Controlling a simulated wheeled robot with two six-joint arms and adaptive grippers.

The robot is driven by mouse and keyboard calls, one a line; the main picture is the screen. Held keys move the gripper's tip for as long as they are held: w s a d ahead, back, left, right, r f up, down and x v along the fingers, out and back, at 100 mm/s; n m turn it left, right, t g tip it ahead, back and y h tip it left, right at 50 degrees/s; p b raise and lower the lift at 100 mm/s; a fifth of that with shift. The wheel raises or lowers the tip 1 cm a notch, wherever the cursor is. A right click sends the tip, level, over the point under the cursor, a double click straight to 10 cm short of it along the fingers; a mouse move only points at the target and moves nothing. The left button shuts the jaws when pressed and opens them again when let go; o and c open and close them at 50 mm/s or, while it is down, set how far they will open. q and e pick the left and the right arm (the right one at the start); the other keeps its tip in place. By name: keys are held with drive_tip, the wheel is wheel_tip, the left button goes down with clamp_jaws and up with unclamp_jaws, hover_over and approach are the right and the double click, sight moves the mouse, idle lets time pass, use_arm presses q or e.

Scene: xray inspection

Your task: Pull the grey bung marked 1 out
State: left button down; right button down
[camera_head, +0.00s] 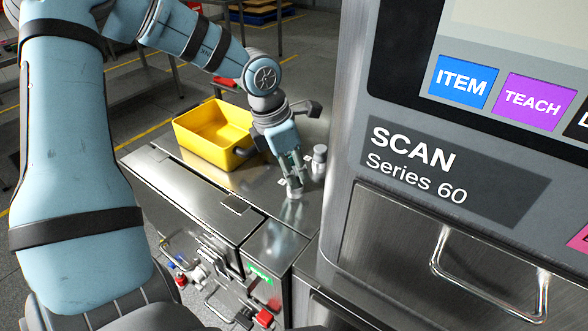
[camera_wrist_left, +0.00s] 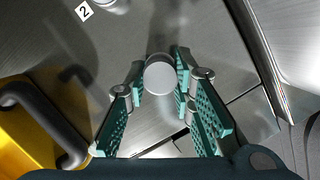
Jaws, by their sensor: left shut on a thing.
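A grey round-topped bung (camera_wrist_left: 160,78) sits between the two teal fingers of my left gripper (camera_wrist_left: 160,80) in the left wrist view. The fingers are shut on its sides. I see no number on it. In the head view my left gripper (camera_head: 294,172) points down at the steel top, with a short metallic part (camera_head: 294,190) just below the fingertips. A second grey bung (camera_head: 319,153) stands upright just right of the gripper. In the left wrist view a white label marked 2 (camera_wrist_left: 84,11) lies beside another grey piece (camera_wrist_left: 108,2), cut off by the top edge.
A yellow bin (camera_head: 196,148) stands on the steel top (camera_head: 262,195) left of the gripper; it also shows in the left wrist view (camera_wrist_left: 28,145). The large grey scanner cabinet (camera_head: 350,190) rises close on the right. The cabinet front below carries handles and valves.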

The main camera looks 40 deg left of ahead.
sight(294, 171)
use_arm(q)
drive_tip(key=shift+r+p, duration=1.55)
drive_tip(key=shift+r, duration=0.7)
